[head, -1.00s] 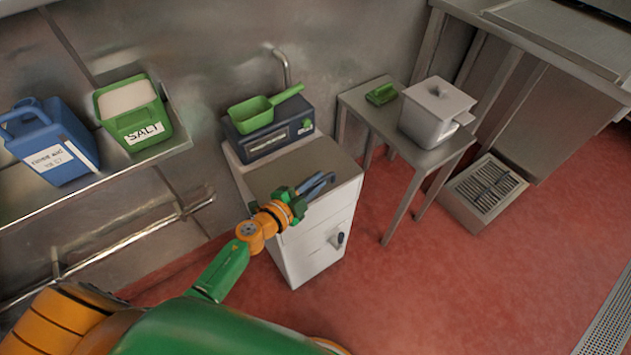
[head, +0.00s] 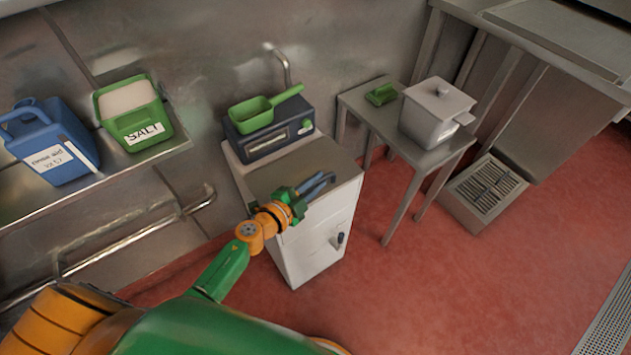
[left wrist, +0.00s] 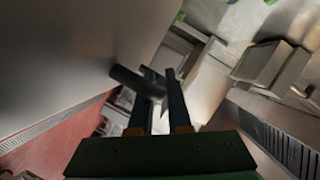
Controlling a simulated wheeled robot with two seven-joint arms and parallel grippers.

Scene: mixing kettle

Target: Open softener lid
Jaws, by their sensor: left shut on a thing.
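The softener is a white cabinet (head: 313,240) with a flat grey lid (head: 275,179) on top, and the lid lies down. My left gripper (head: 327,180) is at the front right part of the lid, its fingers close together. In the left wrist view, my left gripper (left wrist: 173,74) is shut on a dark round bar, the lid handle (left wrist: 132,79), which runs beside the broad pale lid surface (left wrist: 65,55). Part of the handle is hidden behind the fingers. My right gripper is in neither view.
A green scoop (head: 260,113) lies on the dark control unit (head: 268,142) behind the lid. A blue jug (head: 50,145) and a green salt tub (head: 135,112) stand on the left shelf. A side table (head: 376,122) at right holds a lidded grey container (head: 433,120).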

